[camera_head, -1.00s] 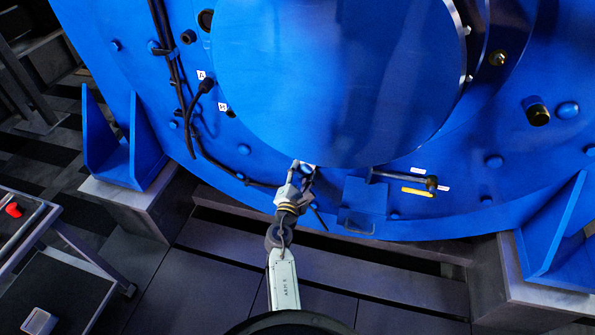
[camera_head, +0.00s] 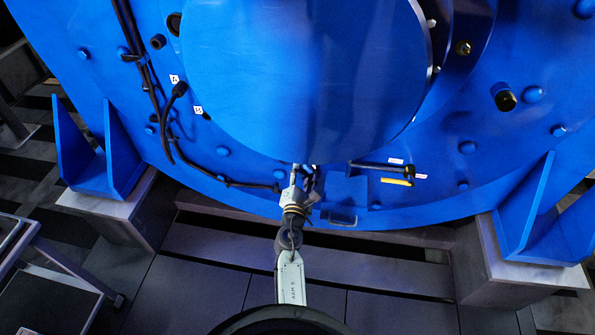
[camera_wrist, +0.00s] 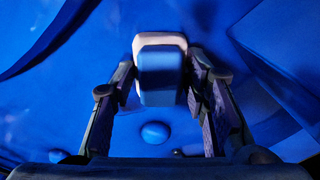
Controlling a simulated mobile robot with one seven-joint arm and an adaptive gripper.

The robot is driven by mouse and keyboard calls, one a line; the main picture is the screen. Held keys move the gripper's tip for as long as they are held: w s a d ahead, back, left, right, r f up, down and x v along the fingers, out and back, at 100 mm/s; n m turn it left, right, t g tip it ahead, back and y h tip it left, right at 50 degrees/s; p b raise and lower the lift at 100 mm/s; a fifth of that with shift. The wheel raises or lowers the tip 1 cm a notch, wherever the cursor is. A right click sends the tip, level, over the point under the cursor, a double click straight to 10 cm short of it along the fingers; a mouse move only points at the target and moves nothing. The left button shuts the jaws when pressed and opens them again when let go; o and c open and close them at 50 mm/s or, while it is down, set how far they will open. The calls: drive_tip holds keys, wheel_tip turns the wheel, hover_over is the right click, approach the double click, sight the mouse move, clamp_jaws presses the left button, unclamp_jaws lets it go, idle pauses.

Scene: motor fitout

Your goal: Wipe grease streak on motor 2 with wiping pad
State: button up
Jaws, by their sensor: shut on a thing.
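The big blue motor (camera_head: 240,150) fills most of the head view, with a large round cover (camera_head: 270,70) standing out from its face. My gripper (camera_head: 304,178) is in front of the motor's lower face, just below the cover's bottom edge. In the wrist view my gripper (camera_wrist: 161,80) is shut on the wiping pad, a block with a blue body and pale edge (camera_wrist: 160,42). The blue motor surface lies behind the pad; I cannot tell whether they touch. I cannot make out a grease streak for certain.
Black cables (camera_head: 140,65) run down the motor's left face. A handle-like bar (camera_head: 375,166) and a yellow strip (camera_head: 397,182) lie right of my gripper. Blue support brackets (camera_head: 100,160) stand on plinths at both sides. A cart (camera_head: 40,265) is at lower left.

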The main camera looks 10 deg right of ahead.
drive_tip(key=shift+w+a, duration=0.15)
drive_tip(key=shift+c, duration=0.5)
drive_tip(key=shift+w+a+b, duration=1.3)
drive_tip(key=shift+w+a, duration=0.25)
drive_tip(key=shift+a, duration=3.5)
drive_tip(key=shift+s+d+r+p, duration=0.1)
drive_tip(key=shift+s+d+p, duration=0.4)
drive_tip(key=shift+d, duration=1.2)
drive_tip(key=shift+s+d+r+p, duration=0.1)
drive_tip(key=shift+s+d+p, duration=0.45)
drive_tip(key=shift+d, duration=1.2)
drive_tip(key=shift+s+d+p, duration=0.3)
drive_tip(key=shift+s+d, duration=0.35)
drive_tip(key=shift+d, duration=1.05)
drive_tip(key=w+a+b, duration=0.1)
drive_tip(key=a, duration=0.2)
drive_tip(key=w+a+b, duration=0.1)
drive_tip(key=a, duration=0.3)
drive_tip(key=w+a, duration=0.1)
drive_tip(key=a, duration=0.2)
drive_tip(key=shift+w+a+r+b, duration=0.1)
drive_tip(key=shift+w+a+b, duration=0.05)
drive_tip(key=shift+w+b, duration=0.2)
drive_tip(key=shift+s, duration=0.2)
drive_tip(key=shift+v, duration=2.9)
